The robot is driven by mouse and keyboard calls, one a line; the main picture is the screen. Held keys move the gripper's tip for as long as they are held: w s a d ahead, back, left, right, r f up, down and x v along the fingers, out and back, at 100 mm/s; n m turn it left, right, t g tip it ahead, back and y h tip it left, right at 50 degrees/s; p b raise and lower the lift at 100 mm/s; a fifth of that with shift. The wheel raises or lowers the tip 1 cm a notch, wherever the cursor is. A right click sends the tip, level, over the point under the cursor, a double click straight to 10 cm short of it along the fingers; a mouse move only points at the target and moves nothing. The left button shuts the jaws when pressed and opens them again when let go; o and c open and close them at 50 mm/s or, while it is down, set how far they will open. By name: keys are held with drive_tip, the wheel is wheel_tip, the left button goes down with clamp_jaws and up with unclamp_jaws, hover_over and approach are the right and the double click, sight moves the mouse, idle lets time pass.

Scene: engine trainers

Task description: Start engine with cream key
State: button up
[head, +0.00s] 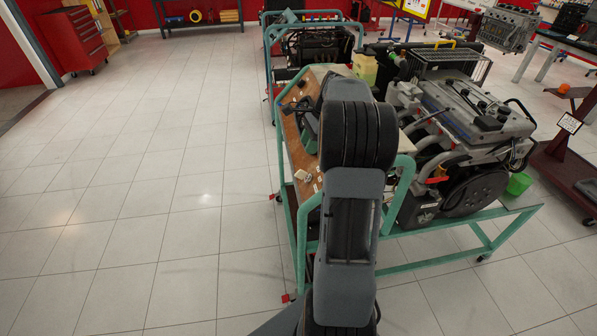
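The engine trainer is a grey engine (470,110) on a green wheeled frame (420,262), with a brown wooden control panel (290,138) on its left side. A small cream-coloured item (301,175) shows low on the panel; it is too small to tell whether it is the cream key. My arm stands in front of the panel and hides its right part. Dark parts just left of my arm, over the panel, may belong to my gripper, but its fingertips cannot be made out. Whether it holds anything is hidden.
A second trainer (318,45) on a green frame stands behind. A green cup (518,184) is at the right of the engine. A dark red stand (560,150) is at the far right. A red tool cabinet (72,40) stands at the back left. The tiled floor at left is clear.

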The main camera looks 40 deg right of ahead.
sight(298, 173)
drive_tip(key=shift+m, duration=0.7)
drive_tip(key=x, duration=0.4)
drive_tip(key=d+x, duration=0.1)
drive_tip(key=x, duration=0.4)
drive_tip(key=d+x, duration=0.1)
drive_tip(key=x, duration=0.3)
drive_tip(key=shift+w+a+f+p, duration=0.2)
drive_tip(key=shift+f+p, duration=0.15)
drive_tip(key=shift+f, duration=0.3)
clamp_jaws()
